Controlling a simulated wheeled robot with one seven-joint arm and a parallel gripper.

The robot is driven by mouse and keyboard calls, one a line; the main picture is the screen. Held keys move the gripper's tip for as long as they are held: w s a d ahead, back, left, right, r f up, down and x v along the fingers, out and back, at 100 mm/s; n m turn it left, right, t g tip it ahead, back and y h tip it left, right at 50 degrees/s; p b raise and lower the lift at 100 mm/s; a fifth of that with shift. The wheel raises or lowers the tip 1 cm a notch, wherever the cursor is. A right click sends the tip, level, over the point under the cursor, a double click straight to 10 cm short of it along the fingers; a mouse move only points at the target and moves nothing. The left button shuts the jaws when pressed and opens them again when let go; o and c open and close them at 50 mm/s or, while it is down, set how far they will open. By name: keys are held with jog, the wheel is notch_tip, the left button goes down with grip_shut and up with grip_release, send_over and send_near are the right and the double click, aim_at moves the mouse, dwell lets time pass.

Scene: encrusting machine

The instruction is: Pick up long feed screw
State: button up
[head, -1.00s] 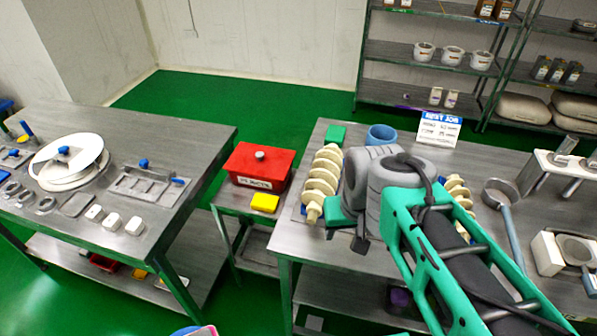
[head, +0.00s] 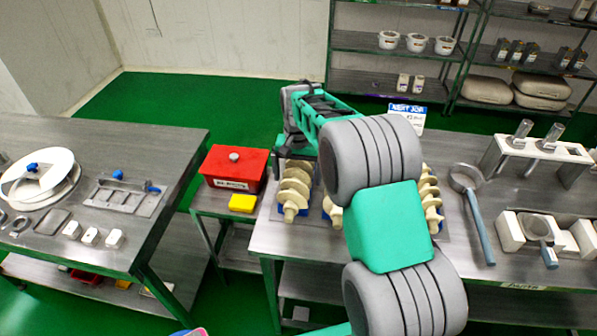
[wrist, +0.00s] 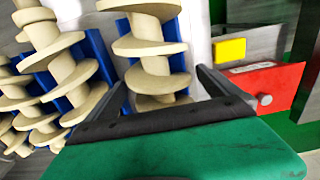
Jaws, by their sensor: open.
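Several cream feed screws with spiral flights lie side by side on blue holders on the table. The leftmost screw (head: 294,188) in the head view is the one nearest the red box. In the wrist view that screw (wrist: 151,48) reaches in between the spread fingers of my gripper (wrist: 160,82), which is open. I cannot tell if the fingers touch it. In the head view my gripper (head: 288,150) is above the far end of this screw, partly hidden. Another screw (wrist: 68,65) lies beside it in the wrist view. My arm hides the middle screws in the head view.
A red lidded box (head: 235,168) and a yellow block (head: 242,203) stand on a low stand to the left. A sign (head: 407,116) stands at the table's back. A long-handled ring tool (head: 475,205) lies right of the screws.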

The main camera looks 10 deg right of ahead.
jog(key=shift+f, duration=0.85)
jog(key=shift+r, duration=0.1)
jog(key=c, duration=2)
